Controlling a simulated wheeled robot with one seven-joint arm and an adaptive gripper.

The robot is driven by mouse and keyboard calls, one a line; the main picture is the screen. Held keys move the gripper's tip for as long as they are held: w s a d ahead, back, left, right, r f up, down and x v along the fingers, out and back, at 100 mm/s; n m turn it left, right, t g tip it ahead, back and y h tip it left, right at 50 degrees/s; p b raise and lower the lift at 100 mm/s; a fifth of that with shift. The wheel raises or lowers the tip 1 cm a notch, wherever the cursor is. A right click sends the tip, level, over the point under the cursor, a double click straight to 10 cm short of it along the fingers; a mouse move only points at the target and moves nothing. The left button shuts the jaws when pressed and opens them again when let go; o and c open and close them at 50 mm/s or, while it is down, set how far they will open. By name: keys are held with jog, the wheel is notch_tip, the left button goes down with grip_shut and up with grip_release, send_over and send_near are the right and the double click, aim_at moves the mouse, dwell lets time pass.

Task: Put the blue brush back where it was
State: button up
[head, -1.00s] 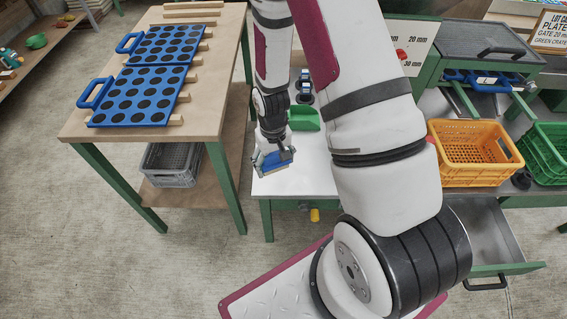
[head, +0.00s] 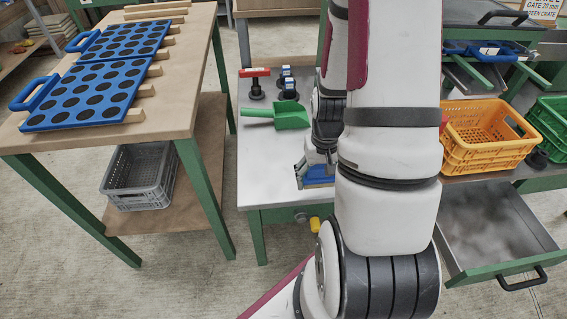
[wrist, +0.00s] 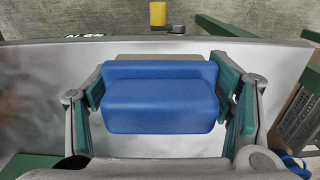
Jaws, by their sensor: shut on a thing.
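The blue brush (wrist: 160,100) lies crosswise between the two fingers of my gripper (wrist: 165,95) in the wrist view. The fingers, with green inner pads, press on its two ends. A beige strip shows along its far edge. In the head view a part of the brush (head: 318,176) shows over the front part of the white-topped table (head: 262,185), beside my arm. My arm hides most of the gripper there. I cannot tell whether the brush touches the tabletop.
An open drawer (head: 500,230) juts out at right below an orange crate (head: 470,155). The table's front left is clear.

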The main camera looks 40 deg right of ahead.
jog(key=b, duration=0.3)
send_over(285, 161)
jog(key=shift+a+f, duration=0.1)
jog(key=shift+f, duration=0.65)
jog(key=shift+f+b, duration=0.45)
jog(key=shift+f, duration=1.25)
jog(key=shift+f, duration=0.15)
jog(key=o, duration=1.2)
